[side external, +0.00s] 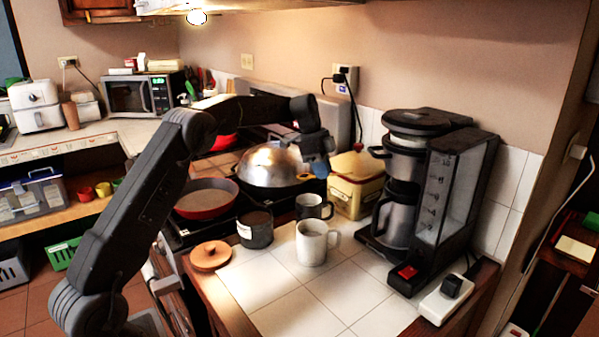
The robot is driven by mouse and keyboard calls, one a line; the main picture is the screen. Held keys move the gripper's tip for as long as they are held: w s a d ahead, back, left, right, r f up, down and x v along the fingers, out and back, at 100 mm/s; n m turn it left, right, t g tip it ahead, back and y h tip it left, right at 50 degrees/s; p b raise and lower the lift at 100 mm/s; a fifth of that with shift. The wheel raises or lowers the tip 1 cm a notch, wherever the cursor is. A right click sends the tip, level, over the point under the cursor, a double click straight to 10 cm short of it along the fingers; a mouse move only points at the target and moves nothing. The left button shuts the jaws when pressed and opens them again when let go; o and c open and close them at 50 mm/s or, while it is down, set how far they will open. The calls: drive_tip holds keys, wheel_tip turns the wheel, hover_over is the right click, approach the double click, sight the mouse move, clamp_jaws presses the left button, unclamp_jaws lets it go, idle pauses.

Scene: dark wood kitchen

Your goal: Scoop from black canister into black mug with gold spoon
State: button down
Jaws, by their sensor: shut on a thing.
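The black canister (256,232) stands open on the white tiled counter, with a pale label on its side. The black mug (311,207) stands upright to its right and a little behind, with its handle to the right. My gripper (319,168) is above and behind the black mug, apart from it, pointing down. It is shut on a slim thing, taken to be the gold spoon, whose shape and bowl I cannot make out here. I cannot see what is inside the canister or mug.
A white mug (312,244) stands in front of the black mug. An orange-brown lid (210,256) lies left of the canister. A cream bin (355,188) and coffee maker (408,190) stand right. A red pan (206,200) and domed wok (272,168) are behind. Front tiles are clear.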

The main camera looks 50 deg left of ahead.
drive_tip(key=h, duration=0.1)
drive_tip(key=f+t+h, duration=0.1)
drive_tip(key=shift+w+a+t+h, duration=0.15)
drive_tip(key=shift+a+t+h, duration=0.05)
drive_tip(key=shift+t+h, duration=0.1)
drive_tip(key=t+h, duration=0.1)
drive_tip(key=a+h, duration=0.1)
drive_tip(key=h, duration=0.1)
drive_tip(key=s+a+t+h, duration=0.1)
drive_tip(key=shift+r+t+h, duration=0.25)
drive_tip(key=shift+t+h, duration=0.05)
idle(0.6)
drive_tip(key=shift+w+d+r+g+y, duration=0.1)
drive_tip(key=shift+w+d+g+y, duration=0.35)
drive_tip(key=shift+y, duration=0.8)
drive_tip(key=shift+w+d+r+g+y, duration=0.15)
drive_tip(key=shift+d+g+y, duration=0.45)
drive_tip(key=shift+g+y, duration=0.5)
drive_tip(key=shift+w+d+f+g+y, duration=0.1)
drive_tip(key=shift+w+d+g+y, duration=0.35)
drive_tip(key=shift+y, duration=0.9)
